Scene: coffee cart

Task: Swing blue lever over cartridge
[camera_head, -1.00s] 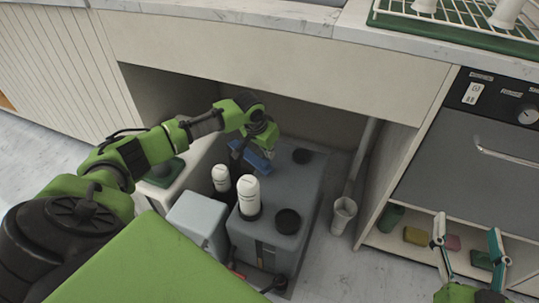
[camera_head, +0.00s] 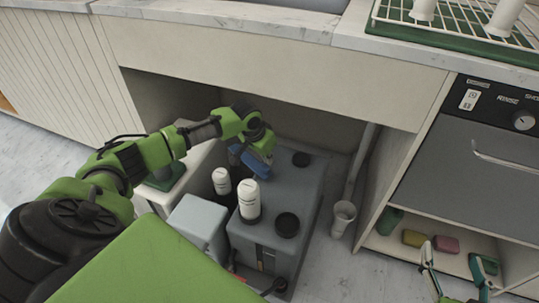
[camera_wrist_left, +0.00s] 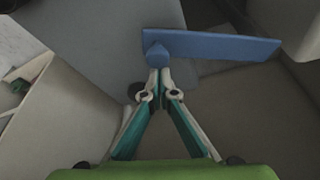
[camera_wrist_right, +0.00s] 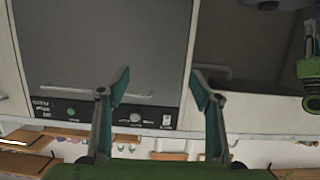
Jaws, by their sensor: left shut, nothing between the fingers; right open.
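The blue lever (camera_head: 250,163) is on the rear part of the grey machine (camera_head: 262,236) under the counter. It shows as a flat blue bar with a round pivot end in the left wrist view (camera_wrist_left: 220,46). My left gripper (camera_wrist_left: 159,84) is shut and empty, its fingertips at or just beside the pivot end; contact is unclear. In the head view its tips are hidden behind my wrist. Two white cylinders, likely cartridges, stand upright: a taller one (camera_head: 249,198) and a smaller one (camera_head: 221,181). My right gripper (camera_wrist_right: 160,78) is open and empty, away from the machine.
A pale grey box (camera_head: 198,222) stands left of the machine. A pipe and white cup (camera_head: 343,216) are at its right. The cabinet front (camera_head: 260,60) overhangs the recess. A shelf with sponges (camera_head: 414,239) lies under the dishwasher (camera_head: 462,170).

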